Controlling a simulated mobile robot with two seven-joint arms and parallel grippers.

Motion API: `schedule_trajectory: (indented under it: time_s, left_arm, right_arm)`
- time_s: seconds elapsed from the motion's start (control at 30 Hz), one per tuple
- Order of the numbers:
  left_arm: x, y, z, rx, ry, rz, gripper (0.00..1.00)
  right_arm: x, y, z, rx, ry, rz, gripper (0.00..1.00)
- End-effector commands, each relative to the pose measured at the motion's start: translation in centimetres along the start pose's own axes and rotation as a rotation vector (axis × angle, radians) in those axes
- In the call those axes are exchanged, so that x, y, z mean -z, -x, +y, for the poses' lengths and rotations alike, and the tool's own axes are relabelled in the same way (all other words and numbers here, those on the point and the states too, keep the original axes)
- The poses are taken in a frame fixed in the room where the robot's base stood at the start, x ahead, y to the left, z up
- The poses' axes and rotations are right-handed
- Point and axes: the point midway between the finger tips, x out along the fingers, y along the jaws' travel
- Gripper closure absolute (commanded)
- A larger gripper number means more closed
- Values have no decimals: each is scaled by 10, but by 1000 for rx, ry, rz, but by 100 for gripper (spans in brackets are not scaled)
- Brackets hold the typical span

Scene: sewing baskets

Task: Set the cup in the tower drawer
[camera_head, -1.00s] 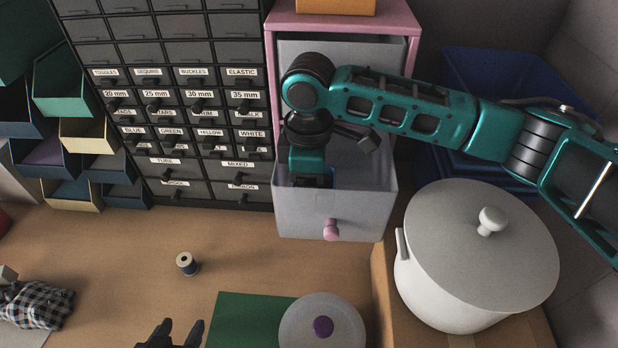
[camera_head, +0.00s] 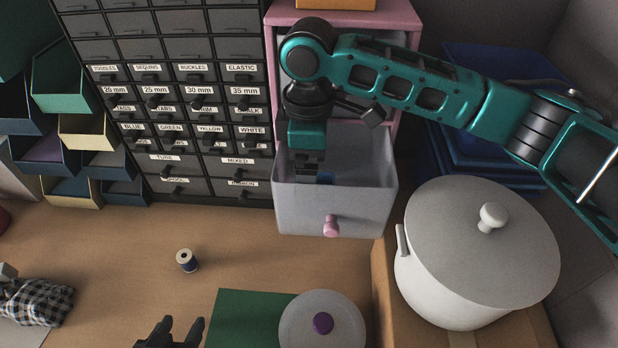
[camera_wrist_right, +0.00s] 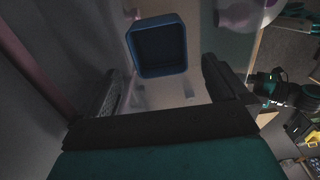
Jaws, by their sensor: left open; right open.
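The drawer (camera_head: 345,212) of the pink-framed tower (camera_head: 400,14) is pulled open. It is a pale grey box with a pink knob. The blue cup (camera_head: 326,177) is inside it, mostly hidden by my right gripper (camera_head: 308,178). In the right wrist view the cup (camera_wrist_right: 158,48) has a squarish rim and looks empty. It stands on the drawer floor beyond the open fingertips, and neither finger appears to touch it. My right gripper is open and empty above the cup. My left gripper (camera_head: 181,324) is open and empty at the bottom edge of the head view.
A large lidded pot (camera_head: 470,265) stands right of the drawer. A round grey lid with a purple knob (camera_head: 322,323) sits by a green mat (camera_head: 240,318). A thread spool (camera_head: 187,260) stands on open table. A labelled cabinet (camera_head: 185,110) is left of the tower.

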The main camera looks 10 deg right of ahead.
Motion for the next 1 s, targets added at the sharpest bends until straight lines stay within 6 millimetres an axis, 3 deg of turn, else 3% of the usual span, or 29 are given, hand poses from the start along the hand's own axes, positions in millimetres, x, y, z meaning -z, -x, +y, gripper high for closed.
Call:
schedule_trajectory:
  time_s: [0.03, 0.2, 0.4, 0.57, 1.0]
  left_arm:
    - [3, 2, 0, 0, 0, 1, 46]
    - [6, 4, 0, 0, 0, 2, 46]
    - [8, 5, 0, 0, 0, 3, 46]
    - [8, 5, 0, 0, 0, 4, 46]
    - [8, 5, 0, 0, 0, 4, 46]
  right_arm:
    - [1, 16, 1, -5, 1, 3, 0]
    - [1, 53, 0, -3, 0, 2, 0]
    - [1, 82, 0, -1, 0, 0, 0]
    - [1, 91, 0, -1, 0, 1, 0]
    - [0, 91, 0, 0, -1, 0, 0]
